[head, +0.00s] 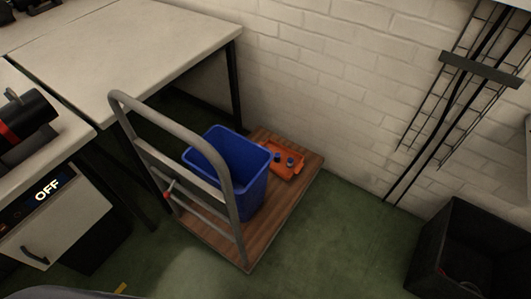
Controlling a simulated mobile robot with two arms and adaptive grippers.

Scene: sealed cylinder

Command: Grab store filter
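I cannot single out a filter for certain. An orange item with small dark blue parts (284,161) lies on the wooden deck of a cart (290,205), behind a blue bin (255,187). The bin stands open on the deck; I see no contents in it. A black cylinder with a red band (24,118) lies at the left edge on a light-topped unit. Neither of my grippers is in view.
The cart's grey handle (186,133) rises in front of the bin. A pale table (150,45) stands behind. The left unit's display (47,189) reads OFF. A black crate (470,250) stands at lower right. Green floor (345,235) is clear between cart and crate.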

